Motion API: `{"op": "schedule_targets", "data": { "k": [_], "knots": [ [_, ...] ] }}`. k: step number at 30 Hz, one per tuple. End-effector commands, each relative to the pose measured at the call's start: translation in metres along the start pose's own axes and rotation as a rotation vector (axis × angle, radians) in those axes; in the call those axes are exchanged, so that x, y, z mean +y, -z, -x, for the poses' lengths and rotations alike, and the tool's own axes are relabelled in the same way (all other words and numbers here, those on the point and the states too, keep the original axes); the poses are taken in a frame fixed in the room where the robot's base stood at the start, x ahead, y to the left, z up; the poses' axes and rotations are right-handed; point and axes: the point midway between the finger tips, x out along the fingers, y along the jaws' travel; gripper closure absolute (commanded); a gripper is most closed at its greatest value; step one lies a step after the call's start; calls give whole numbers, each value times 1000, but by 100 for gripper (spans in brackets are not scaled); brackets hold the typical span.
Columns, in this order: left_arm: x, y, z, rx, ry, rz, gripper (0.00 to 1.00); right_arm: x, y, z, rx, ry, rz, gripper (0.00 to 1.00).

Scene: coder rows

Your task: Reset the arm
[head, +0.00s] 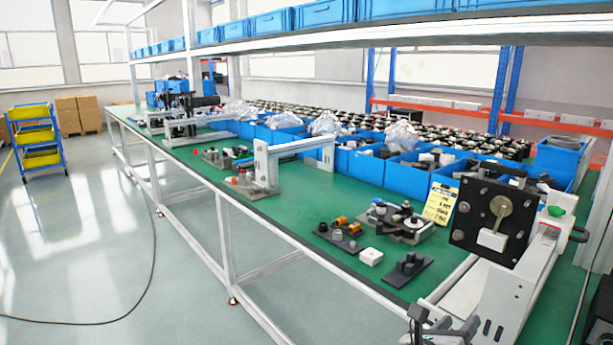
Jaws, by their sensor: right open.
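My right gripper (441,327) shows small and dark at the bottom edge of the head view, right of the middle. It is open, with nothing seen between its fingers. It is in front of the near end of the green workbench (330,275), close to the white fixture with a black plate (494,222). I cannot tell whether it touches anything. Most of my right arm is out of the picture or hard to tell apart from the white fixture. My left gripper and arm are not in view.
Small parts, a white block (370,257) and a dark holder (404,269) lie on the near bench. A row of blue bins (408,180) lines its back. A white frame (268,167) stands farther along. Open floor (90,250) lies left, with a dark cable.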

Motion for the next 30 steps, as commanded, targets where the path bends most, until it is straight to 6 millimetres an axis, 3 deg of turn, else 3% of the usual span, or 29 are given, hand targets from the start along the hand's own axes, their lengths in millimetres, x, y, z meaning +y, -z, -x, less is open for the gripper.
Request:
{"op": "schedule_targets", "data": {
  "k": [9,14,18,21,30],
  "knots": [
    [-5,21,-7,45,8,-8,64,-2,69,32,297,-91,-560,59],
    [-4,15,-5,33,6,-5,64,-8,112,62,535,-71,-952,59],
    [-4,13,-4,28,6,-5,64,-21,153,107,842,66,-1421,59],
    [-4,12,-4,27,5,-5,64,-33,171,138,1038,226,-1710,59],
    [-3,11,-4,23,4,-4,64,-64,186,201,1374,698,-2175,59]
  ]
}}
